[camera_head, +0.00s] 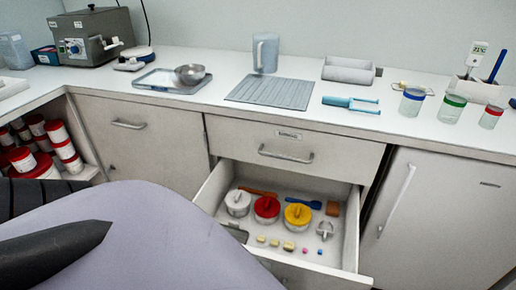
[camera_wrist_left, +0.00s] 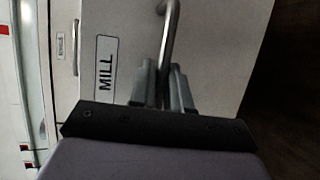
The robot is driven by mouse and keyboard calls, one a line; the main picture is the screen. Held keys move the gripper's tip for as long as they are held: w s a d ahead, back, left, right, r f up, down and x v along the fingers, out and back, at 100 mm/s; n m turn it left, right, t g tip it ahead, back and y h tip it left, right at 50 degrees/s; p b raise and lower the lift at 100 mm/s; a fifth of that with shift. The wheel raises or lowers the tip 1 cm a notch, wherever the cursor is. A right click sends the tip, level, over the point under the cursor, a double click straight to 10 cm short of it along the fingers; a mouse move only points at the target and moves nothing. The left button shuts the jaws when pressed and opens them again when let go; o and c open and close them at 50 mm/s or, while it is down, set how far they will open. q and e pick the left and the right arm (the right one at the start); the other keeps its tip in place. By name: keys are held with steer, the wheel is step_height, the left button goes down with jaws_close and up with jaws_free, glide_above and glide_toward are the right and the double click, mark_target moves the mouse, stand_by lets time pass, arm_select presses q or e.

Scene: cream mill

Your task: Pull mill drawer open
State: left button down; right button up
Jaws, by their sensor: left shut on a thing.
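The mill drawer (camera_head: 350,232) is the lower drawer under the counter and stands well out from the cabinet in the head view. In the left wrist view its pale front (camera_wrist_left: 222,45) carries a label reading MILL (camera_wrist_left: 106,72). My left gripper (camera_wrist_left: 163,78) is shut on the metal bar handle (camera_wrist_left: 170,32) of this front, one finger on each side of the bar. In the head view my left arm covers the lower left, and the gripper and the handle are hidden. My right gripper is not in view.
Jars with white (camera_head: 238,198), red (camera_head: 267,205) and yellow lids (camera_head: 298,212) and small pieces lie in the drawer. A closed drawer (camera_head: 335,157) sits above, a cabinet door (camera_head: 440,225) to the right. Red-lidded tubs (camera_head: 60,150) fill a left shelf.

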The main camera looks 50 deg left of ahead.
arm_select(q)
steer(key=shift+s+d, duration=0.35)
steer(key=shift+s, duration=0.3)
steer(key=c, duration=1.2)
jaws_free()
steer(key=shift+o, duration=0.2)
